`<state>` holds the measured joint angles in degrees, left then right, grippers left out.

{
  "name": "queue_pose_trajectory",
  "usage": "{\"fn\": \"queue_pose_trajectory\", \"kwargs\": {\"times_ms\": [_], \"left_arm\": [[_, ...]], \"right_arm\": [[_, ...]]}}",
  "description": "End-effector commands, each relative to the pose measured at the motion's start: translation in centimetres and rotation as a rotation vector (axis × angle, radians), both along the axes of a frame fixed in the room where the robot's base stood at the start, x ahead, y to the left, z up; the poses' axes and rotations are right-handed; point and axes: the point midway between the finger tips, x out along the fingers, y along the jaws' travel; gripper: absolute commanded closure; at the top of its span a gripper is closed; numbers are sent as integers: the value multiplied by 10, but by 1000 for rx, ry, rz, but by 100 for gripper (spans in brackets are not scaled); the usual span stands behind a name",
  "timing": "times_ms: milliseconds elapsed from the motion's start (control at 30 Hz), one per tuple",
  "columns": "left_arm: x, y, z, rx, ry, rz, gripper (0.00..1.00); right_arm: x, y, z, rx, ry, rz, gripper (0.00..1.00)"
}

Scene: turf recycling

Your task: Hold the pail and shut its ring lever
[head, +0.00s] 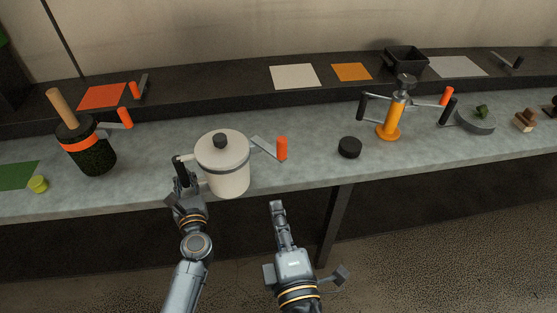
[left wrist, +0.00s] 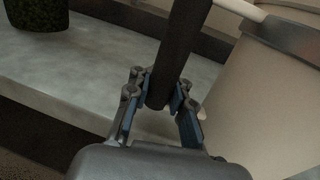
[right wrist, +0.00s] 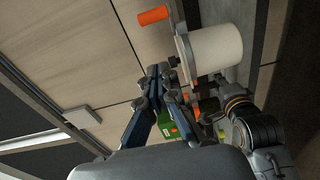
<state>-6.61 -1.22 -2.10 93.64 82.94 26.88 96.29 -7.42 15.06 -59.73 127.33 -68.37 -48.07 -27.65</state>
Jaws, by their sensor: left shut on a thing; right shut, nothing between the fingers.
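My right gripper (head: 277,208) is shut and empty, below and in front of the lever. The right wrist view also shows the pail (right wrist: 218,48) and orange grip (right wrist: 154,15).
A dark green canister (head: 92,155) with an orange band stands left of the pail. A black puck (head: 349,147) and an orange stand with arms (head: 389,128) are to the right. A raised back shelf (head: 210,88) holds coloured sheets and a black bin (head: 406,62).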

Motion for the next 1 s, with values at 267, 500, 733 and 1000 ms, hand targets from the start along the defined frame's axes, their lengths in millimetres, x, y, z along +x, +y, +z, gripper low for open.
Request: {"fn": "queue_pose_trajectory", "kwargs": {"times_ms": [267,500,733,1000], "left_arm": [[0,0,1,0,-1,-1,100],[0,0,1,0,-1,-1,100],[0,0,1,0,-2,-1,100],[0,0,1,0,-2,-1,100]], "right_arm": [[-1,0,2,-18,-16,-3,100],[5,2,3,-18,-18,-4,100],[42,13,3,-18,-19,-4,100],[97,30,4,-17,-18,-4,100]]}}
